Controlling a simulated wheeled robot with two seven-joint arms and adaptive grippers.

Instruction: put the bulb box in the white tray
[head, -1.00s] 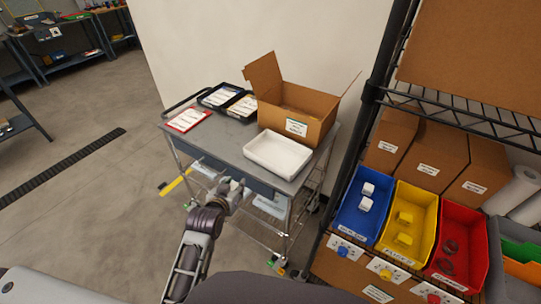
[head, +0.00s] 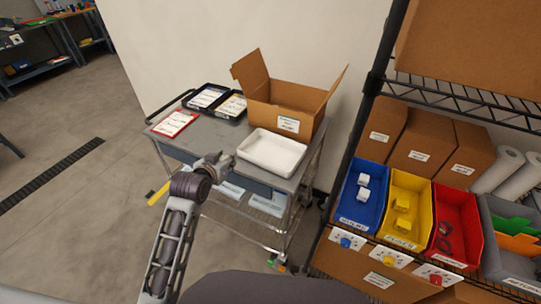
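The white tray (head: 271,153) is empty and sits on the front right of the grey cart top. My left gripper (head: 217,161) is at the cart's front edge, just left of the tray and apart from it. It is small in the view, and I cannot see whether its fingers are open. I see nothing held in it. I cannot tell which thing is the bulb box. Small white boxes (head: 363,188) lie in the blue bin (head: 349,209) on the rack at the right, their print too small to read. My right gripper is not in view.
An open cardboard box (head: 283,105) stands behind the tray. A yellow bin (head: 404,211) and a red bin (head: 456,230) stand beside the blue one.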

